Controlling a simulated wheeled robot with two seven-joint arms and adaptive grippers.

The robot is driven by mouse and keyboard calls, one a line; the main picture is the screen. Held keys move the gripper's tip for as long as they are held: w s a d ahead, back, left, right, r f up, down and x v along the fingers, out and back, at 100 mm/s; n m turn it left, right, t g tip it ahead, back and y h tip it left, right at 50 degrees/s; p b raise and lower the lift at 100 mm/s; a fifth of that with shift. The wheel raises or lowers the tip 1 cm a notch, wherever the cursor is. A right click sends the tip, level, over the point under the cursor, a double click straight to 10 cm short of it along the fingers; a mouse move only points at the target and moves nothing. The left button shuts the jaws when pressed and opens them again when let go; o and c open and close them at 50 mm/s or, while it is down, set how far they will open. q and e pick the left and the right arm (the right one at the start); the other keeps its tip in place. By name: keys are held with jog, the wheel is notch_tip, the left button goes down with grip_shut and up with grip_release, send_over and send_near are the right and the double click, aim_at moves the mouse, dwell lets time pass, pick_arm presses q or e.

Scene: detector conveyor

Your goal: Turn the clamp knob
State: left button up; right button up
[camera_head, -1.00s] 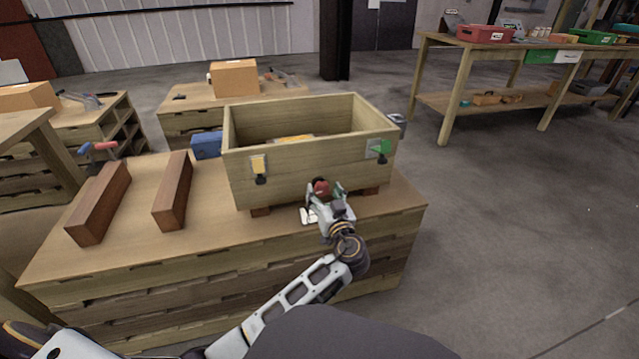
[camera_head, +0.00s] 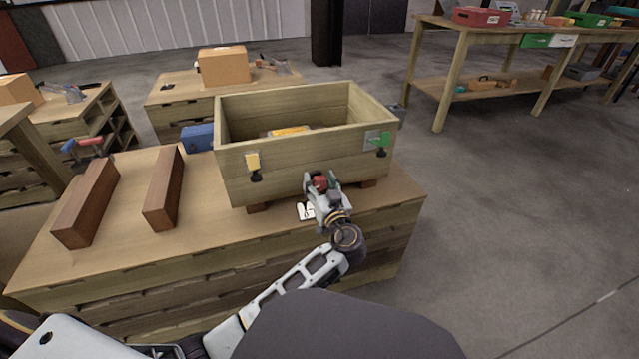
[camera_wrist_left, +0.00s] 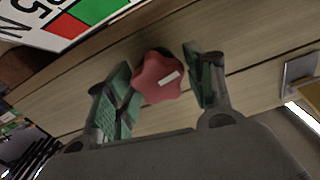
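The clamp knob (camera_wrist_left: 157,77) is a red, lobed knob with a small white mark, on the front wall of a wooden crate (camera_head: 300,162). In the head view the knob (camera_head: 321,183) shows small, partly hidden by my left gripper (camera_head: 323,192). In the left wrist view my left gripper (camera_wrist_left: 158,72) is open. Its green-padded fingers stand on either side of the knob, with a visible gap at the right finger; contact at the left finger is unclear. My right gripper is not in view.
The crate stands on a wooden workbench (camera_head: 120,245), with two brown wooden blocks (camera_head: 88,205) (camera_head: 164,190) to its left. Yellow (camera_head: 253,162) and green (camera_head: 382,142) clamp-like parts sit on the crate's front. A white printed card (camera_head: 306,211) lies by my gripper.

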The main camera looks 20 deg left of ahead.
pick_arm(q)
jog(key=c, duration=0.6)
jog(key=shift+c, duration=0.2)
jog(key=shift+m+p, duration=0.35)
jog(key=shift+m, duration=0.05)
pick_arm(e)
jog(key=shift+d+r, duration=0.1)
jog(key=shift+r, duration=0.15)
